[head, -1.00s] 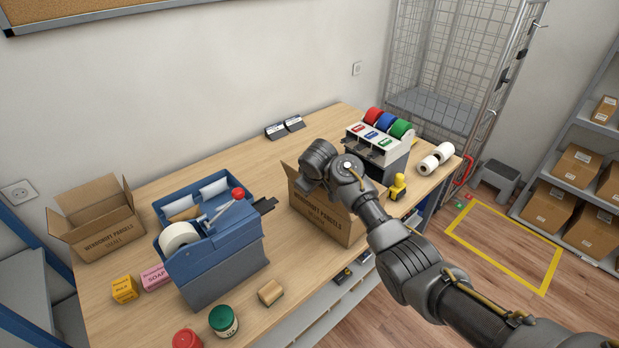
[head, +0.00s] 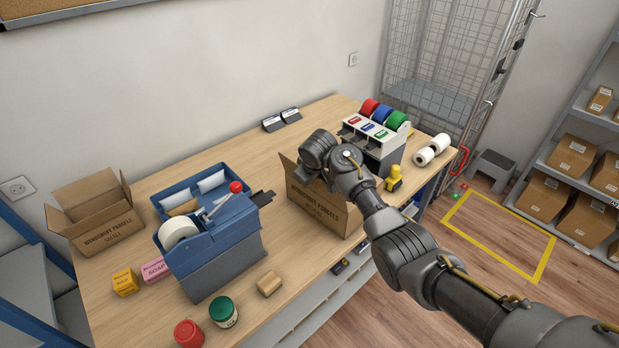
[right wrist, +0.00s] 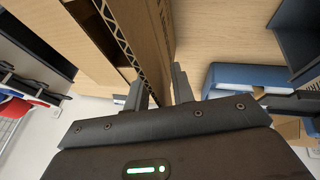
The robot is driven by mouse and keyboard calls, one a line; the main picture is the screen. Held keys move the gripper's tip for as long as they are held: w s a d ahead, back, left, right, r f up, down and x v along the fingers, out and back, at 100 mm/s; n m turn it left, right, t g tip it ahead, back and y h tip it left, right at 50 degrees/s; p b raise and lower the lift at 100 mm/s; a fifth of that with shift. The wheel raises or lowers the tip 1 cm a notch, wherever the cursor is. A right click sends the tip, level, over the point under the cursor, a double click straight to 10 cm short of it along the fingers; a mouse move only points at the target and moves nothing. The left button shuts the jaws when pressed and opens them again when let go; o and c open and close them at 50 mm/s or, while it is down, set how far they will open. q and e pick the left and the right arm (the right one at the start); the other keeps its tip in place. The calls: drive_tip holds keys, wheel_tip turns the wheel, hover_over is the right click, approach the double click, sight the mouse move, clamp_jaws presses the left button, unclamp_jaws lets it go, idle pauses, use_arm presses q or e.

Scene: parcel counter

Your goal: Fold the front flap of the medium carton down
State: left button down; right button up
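The carton beneath my right arm (head: 316,205), which I take as the medium one, stands at the table's front edge. It is brown with dark print on its front. A raised flap (head: 287,166) shows at its left; my arm hides most of its top. My right gripper is over the carton; its fingertips are hidden in the head view. In the right wrist view its fingers (right wrist: 160,88) are spread apart, with a brown cardboard panel (right wrist: 148,30) and its corrugated edge close by, reaching toward the gap. I cannot tell whether they touch. My left gripper is not in view.
A blue tape dispenser station (head: 212,245) stands left of the carton. Another open carton (head: 98,232) is at the far left. A tape rack (head: 380,138) and a yellow item (head: 394,178) are to the right. A wooden block (head: 269,284) lies in front.

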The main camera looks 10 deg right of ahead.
drive_tip(key=v, duration=1)
drive_tip(key=shift+s+r+p, duration=0.2)
drive_tip(key=shift+r+p, duration=0.15)
